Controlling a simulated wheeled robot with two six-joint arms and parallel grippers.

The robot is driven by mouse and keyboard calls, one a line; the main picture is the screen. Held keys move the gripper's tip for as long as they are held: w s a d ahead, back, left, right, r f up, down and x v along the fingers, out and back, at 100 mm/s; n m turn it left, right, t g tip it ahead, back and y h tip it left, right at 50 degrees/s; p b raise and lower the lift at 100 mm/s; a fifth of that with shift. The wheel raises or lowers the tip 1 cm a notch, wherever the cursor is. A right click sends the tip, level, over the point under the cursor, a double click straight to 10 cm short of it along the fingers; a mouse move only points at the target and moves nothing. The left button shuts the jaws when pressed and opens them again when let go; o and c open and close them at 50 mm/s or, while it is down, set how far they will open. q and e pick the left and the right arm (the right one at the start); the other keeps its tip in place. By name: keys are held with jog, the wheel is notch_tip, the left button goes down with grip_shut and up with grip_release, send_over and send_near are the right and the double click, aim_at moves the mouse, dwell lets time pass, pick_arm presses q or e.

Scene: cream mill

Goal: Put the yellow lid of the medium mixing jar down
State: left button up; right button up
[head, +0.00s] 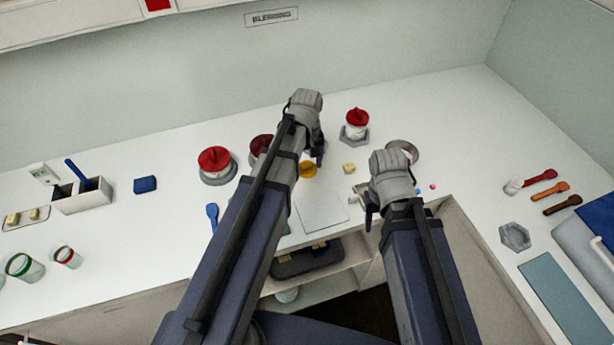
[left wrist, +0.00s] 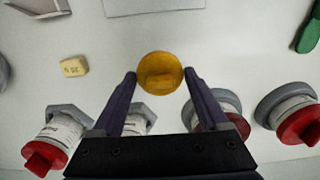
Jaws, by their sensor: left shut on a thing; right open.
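The yellow lid (left wrist: 160,72) is a round disc with a raised grip bar, seen between my left fingertips in the left wrist view. In the head view the lid (head: 308,170) shows just beside my left gripper (head: 317,160), partly covered by the arm. My left gripper (left wrist: 160,76) is shut on it, low over the white counter; I cannot tell whether the lid touches the counter. A white jar in a grey holder (left wrist: 142,114) stands behind the fingers, its top hidden. My right gripper (head: 370,213) is open near the counter's front edge.
Red-lidded jars stand in grey holders at left (head: 214,160) and back (head: 357,119); a darker red lid (head: 262,143) is partly behind my left arm. A small yellow block (head: 349,168) lies right of the lid. A pale square plate (head: 320,208) lies in front. Bare counter surrounds the lid.

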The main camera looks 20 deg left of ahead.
aim_at(307, 168)
pick_arm(q)
jog(key=shift+f+b, duration=1.8)
jog(key=shift+f, duration=0.15)
jog(key=o, duration=1.2)
notch_tip(307, 168, up, 12)
jog(key=p, duration=1.2)
jog(key=shift+r, duration=0.2)
jog(key=s+d+m, duration=0.3)
jog(key=s, duration=0.1)
jog(key=s+d+m, duration=0.4)
jog(key=s, duration=0.1)
jog(key=s+d+m+y, duration=0.1)
jog(key=s+d+m, duration=0.2)
jog(key=s, duration=0.2)
jog(key=shift+s+d+m, duration=0.15)
jog(key=shift+d+m, duration=0.1)
jog(key=shift+m, duration=0.05)
